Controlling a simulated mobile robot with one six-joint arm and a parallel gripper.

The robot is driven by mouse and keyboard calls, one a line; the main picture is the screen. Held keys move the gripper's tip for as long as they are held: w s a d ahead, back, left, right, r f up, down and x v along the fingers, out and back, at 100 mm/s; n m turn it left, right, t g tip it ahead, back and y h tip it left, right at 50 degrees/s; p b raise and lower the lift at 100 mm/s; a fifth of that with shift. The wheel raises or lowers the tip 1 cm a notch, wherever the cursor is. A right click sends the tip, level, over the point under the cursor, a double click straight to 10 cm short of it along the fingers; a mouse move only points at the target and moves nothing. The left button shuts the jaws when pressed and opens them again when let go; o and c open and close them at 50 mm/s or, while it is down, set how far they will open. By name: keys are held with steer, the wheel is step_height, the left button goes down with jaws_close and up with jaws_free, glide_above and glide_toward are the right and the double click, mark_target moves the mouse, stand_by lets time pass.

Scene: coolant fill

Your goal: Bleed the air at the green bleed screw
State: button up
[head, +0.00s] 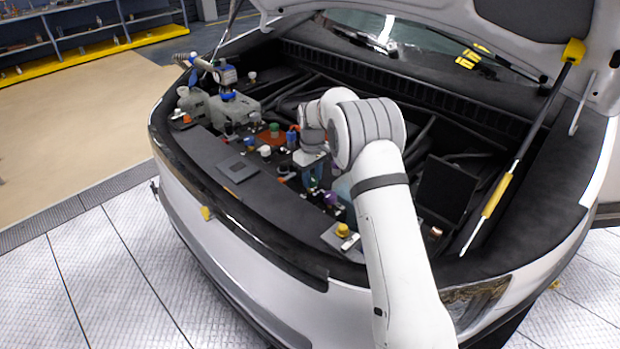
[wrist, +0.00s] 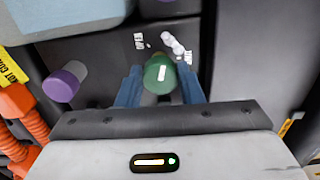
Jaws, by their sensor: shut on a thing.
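The green bleed screw (wrist: 160,74) shows in the wrist view as a round green cap with a white bar mark on its top. My gripper (wrist: 161,90) has its two blue fingers on either side of the cap and is shut on it. In the head view my gripper (head: 314,178) points down into the engine bay among the caps. The screw itself is hidden there behind my gripper and arm.
A purple cap (wrist: 65,82) stands left of the screw, near orange corrugated hose (wrist: 22,120). A pale blue tank (wrist: 70,15) lies above. In the head view a yellow cap (head: 343,230) sits near the bay's front edge, and a hood strut (head: 520,150) stands at right.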

mark_target(312, 178)
steer(key=shift+w+n, duration=0.1)
steer(key=shift+n, duration=0.9)
steer(key=o, duration=1)
steer(key=shift+c, duration=0.2)
steer(key=shift+r+b, duration=0.5)
steer(key=shift+r, duration=3.4)
